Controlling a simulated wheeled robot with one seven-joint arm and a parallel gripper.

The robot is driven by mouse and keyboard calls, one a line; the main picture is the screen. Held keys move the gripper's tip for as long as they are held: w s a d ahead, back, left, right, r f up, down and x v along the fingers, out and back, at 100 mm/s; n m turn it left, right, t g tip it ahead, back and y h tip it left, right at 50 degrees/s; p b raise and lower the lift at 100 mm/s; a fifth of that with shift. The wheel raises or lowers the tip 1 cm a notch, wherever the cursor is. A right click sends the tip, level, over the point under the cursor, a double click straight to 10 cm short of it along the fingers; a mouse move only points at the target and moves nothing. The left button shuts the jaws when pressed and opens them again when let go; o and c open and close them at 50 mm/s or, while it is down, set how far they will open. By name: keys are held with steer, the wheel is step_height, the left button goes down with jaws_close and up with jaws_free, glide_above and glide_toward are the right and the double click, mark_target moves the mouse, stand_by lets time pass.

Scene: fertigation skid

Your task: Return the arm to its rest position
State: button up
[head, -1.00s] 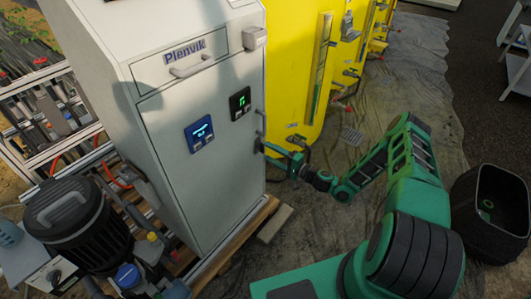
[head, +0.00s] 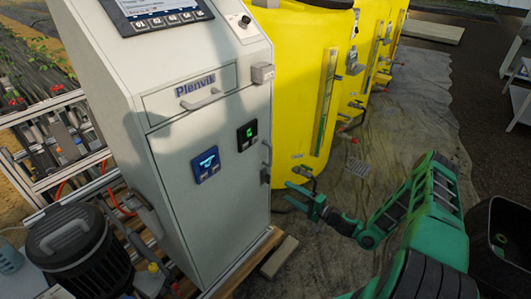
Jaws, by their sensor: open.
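My green arm (head: 428,200) reaches in from the lower right in the head view. My gripper (head: 297,195) is open, with nothing between its fingers. It hangs in front of the yellow tank's lower part, just right of the grey cabinet's right edge. A gap shows between the gripper and the handle on the cabinet (head: 202,150). The cabinet's door looks closed.
Yellow tanks (head: 300,90) with valves and fittings stand behind the gripper. A black pump-like unit (head: 80,245) stands at the lower left. A small block (head: 279,257) lies by the cabinet's base. Open ground sheet (head: 415,115) lies to the right.

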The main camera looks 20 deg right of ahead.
steer(key=s+d+r+n+g+h, duration=0.25)
steer(key=s+r+g, duration=0.25)
steer(key=s+r, duration=0.55)
steer(key=s+d+r+n+g+h, duration=0.2)
steer(key=s+d+r+g+h, duration=0.25)
steer(key=s+r, duration=0.55)
steer(key=s+d+r+n+g+h, duration=0.3)
steer(key=s+r+g, duration=0.2)
steer(key=s+r, duration=0.55)
steer(key=s+r+m, duration=0.3)
steer(key=s+r, duration=0.3)
steer(key=s, duration=0.4)
steer(key=shift+d+r, duration=0.2)
steer(key=shift+r, duration=0.2)
